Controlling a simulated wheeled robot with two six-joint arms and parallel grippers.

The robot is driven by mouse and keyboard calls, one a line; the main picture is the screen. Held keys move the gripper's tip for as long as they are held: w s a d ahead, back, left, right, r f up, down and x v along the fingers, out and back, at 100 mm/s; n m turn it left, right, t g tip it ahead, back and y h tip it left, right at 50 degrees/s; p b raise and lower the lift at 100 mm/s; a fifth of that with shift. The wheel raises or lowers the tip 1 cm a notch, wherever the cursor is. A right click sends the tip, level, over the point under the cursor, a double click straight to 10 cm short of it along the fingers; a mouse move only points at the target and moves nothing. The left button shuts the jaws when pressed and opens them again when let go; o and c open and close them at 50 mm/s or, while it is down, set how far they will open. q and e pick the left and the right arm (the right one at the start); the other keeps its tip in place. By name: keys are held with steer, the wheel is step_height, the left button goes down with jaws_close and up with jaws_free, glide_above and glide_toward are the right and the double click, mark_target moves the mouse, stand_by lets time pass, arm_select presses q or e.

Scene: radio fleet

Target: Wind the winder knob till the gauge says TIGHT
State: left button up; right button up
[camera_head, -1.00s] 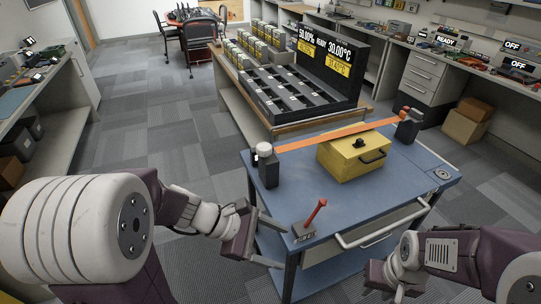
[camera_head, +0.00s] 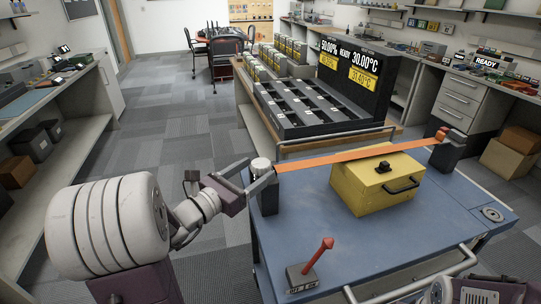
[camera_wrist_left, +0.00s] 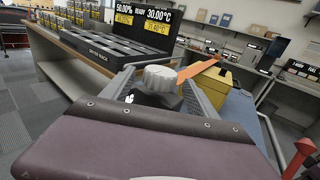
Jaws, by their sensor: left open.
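The winder knob (camera_head: 261,164) is a pale ridged cap on a black post (camera_head: 267,200) at the cart's left side. It also shows in the left wrist view (camera_wrist_left: 159,78). My left gripper (camera_head: 262,174) is open, with its fingers on either side of the knob; I cannot tell whether they touch it. An orange strap (camera_head: 330,158) runs from this post over the yellow box (camera_head: 378,185) to a post (camera_head: 448,150) at the right. A small red-armed device (camera_head: 303,277) stands at the front; its label is unreadable. My right gripper (camera_head: 438,293) is partly cut off at the lower right.
The blue cart top (camera_head: 290,230) is clear between the knob post and the red-armed device. A dryer rack (camera_head: 300,105) stands on a bench behind the cart. A cart handle rail (camera_head: 410,285) is at the front.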

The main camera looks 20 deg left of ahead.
mark_target(269, 162)
arm_select(q)
steer(key=shift+w+d+r+p, duration=0.2)
steer(key=shift+w+p, duration=0.15)
steer(key=shift+w, duration=0.1)
steer(key=shift+w+d+r+p, duration=0.15)
steer(key=shift+w+r+p, duration=0.05)
steer(key=shift+w+p, duration=0.2)
steer(key=x, duration=0.2)
steer(key=b+x, duration=0.1)
steer(key=shift+w+d+f+b, duration=0.1)
steer(key=shift+w+f+b, duration=0.2)
steer(key=shift+w+f, duration=0.1)
steer(key=shift+w, duration=0.25)
arm_select(e)
steer(key=shift+r, duration=0.65)
arm_select(q)
steer(key=shift+c, duration=0.3)
steer(key=c, duration=1.3)
steer(key=shift+h, duration=0.3)
arm_select(e)
steer(key=shift+r, duration=0.1)
